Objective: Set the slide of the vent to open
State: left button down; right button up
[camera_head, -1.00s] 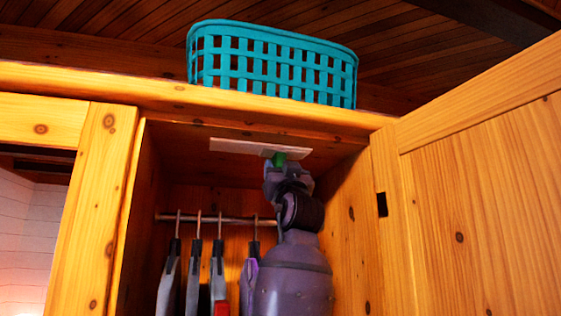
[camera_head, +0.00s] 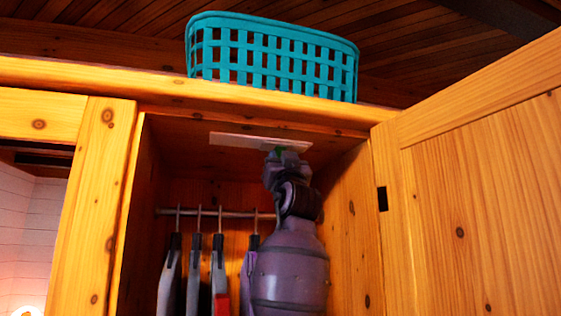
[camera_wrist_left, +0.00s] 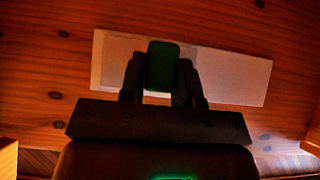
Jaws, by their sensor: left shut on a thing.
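The vent is a pale flat plate (camera_head: 232,139) on the underside of the wardrobe's top board. It also shows in the left wrist view (camera_wrist_left: 232,77), with a greyer part at its left. Its slide has a dark green knob (camera_wrist_left: 162,65), seen near the middle of the plate there and toward its right part in the head view (camera_head: 281,149). My left gripper (camera_wrist_left: 161,80) is shut on this knob, one finger on each side. In the head view my left gripper (camera_head: 284,158) reaches up from below and hides most of the knob. My right gripper is out of view.
Several clothes hangers with garments (camera_head: 218,270) hang from a rail (camera_head: 190,211) left of my arm. The wardrobe's side wall (camera_head: 350,235) is close on the right. An open door (camera_head: 480,190) stands further right. A teal basket (camera_head: 272,56) sits on top.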

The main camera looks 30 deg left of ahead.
pick_arm(q)
jog(key=shift+s+a+b, duration=0.35)
jog(key=shift+s, duration=0.1)
jog(key=s+a+b, duration=0.1)
jog(key=s+a, duration=0.1)
jog(key=s, duration=0.1)
jog(key=s+a+b, duration=0.1)
jog(key=s+a, duration=0.2)
jog(key=shift+s+a+b, duration=0.1)
jog(key=shift+a+b, duration=0.05)
jog(key=shift+b, duration=0.25)
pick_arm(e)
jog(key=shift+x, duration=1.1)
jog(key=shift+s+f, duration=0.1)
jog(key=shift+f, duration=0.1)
pick_arm(q)
jog(key=c, duration=1.3)
grip_release()
jog(key=o, duration=0.5)
jog(key=shift+s+a, duration=0.15)
jog(key=shift+c, duration=0.2)
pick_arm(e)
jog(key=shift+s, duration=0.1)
